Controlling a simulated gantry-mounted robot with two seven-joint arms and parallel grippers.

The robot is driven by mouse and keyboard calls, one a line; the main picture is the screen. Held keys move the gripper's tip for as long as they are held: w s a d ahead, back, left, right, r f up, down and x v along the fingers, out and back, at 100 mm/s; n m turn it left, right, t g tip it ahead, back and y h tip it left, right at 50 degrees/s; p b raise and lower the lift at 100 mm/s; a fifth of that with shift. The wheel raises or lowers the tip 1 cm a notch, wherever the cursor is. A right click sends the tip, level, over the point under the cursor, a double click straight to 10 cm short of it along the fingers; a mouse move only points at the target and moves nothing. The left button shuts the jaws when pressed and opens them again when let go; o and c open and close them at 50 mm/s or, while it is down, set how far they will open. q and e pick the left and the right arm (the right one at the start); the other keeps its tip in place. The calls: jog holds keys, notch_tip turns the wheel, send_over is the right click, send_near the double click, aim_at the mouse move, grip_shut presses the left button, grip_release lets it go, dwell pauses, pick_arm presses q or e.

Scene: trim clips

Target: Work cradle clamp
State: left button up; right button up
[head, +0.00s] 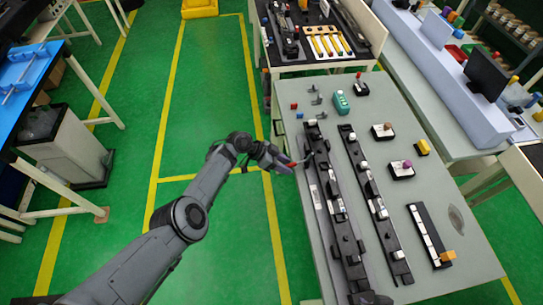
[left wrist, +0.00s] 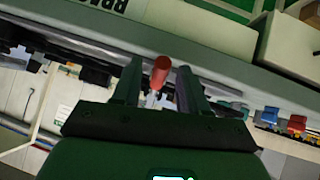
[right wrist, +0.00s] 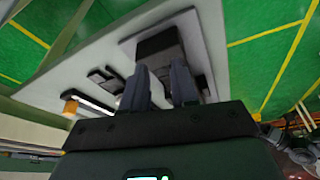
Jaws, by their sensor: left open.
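The cradle clamp's red handle (head: 297,163) sticks out at the left edge of the near black rail (head: 316,190), beside a dark bracket. My left gripper (head: 280,162) is open at this handle. In the left wrist view the red handle (left wrist: 160,72) stands between my two open fingers (left wrist: 157,90), with a visible gap on each side. The lower part of the clamp is hidden or too dark to tell. My right gripper (right wrist: 159,88) is open in the right wrist view, with nothing seen held between its fingers. A dark block (right wrist: 160,45) on a pale surface lies beyond it.
A second black rail (head: 367,180) with white clips runs alongside on the grey table (head: 455,220). A green device (head: 341,103), knobbed fixtures (head: 384,131), a yellow block (head: 422,147) and a striped strip (head: 428,235) stand around. Green floor is open left of the table.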

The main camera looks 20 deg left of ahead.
pick_arm(q)
jog(key=p+v, duration=0.3)
jog(key=v, duration=0.6)
